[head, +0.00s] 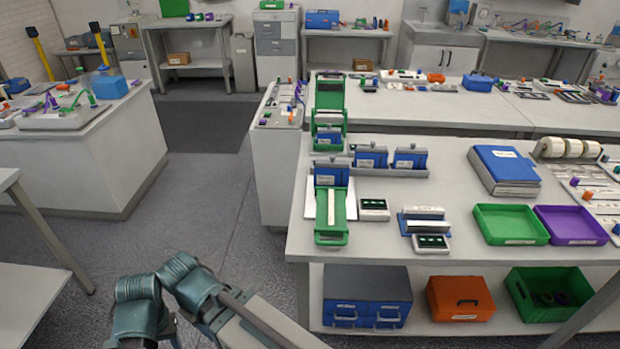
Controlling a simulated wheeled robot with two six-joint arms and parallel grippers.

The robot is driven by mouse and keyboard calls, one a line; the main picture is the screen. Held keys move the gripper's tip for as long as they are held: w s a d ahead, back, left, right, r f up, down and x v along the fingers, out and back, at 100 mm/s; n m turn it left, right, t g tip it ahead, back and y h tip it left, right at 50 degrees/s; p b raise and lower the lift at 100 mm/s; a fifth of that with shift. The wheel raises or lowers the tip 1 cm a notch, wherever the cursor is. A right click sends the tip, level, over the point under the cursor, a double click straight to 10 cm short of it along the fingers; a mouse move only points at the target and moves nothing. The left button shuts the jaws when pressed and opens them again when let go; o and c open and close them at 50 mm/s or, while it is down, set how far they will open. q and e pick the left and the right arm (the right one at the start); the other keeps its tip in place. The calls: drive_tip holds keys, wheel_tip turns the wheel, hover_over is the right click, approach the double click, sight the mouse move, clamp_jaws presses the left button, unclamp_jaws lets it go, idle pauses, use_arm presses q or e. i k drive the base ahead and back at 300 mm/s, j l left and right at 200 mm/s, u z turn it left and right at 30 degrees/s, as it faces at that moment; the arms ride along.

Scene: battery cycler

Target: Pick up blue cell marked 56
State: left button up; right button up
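Several blue cells with white labels stand on the near workbench (455,205); the label numbers are too small to read. Two blue cells (371,157) (410,159) stand side by side in a grey rack (390,172). Another blue cell (331,173) sits in the near green open-lidded fixture (332,225). One more blue cell (328,136) sits in the green fixture behind it, whose lid (330,92) is raised. Parts of my arms show at the bottom left, over the floor and apart from the bench. I see no fingertips of either gripper.
Small displays (374,209) (431,243), a blue binder (503,168), a green tray (510,224) and a purple tray (570,225) lie on the bench. A blue box (367,296), orange case (460,298) and green crate (548,293) stand below. Open floor (215,205) lies left.

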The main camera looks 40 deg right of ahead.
sight(324, 176)
drive_tip(key=z, duration=1.05)
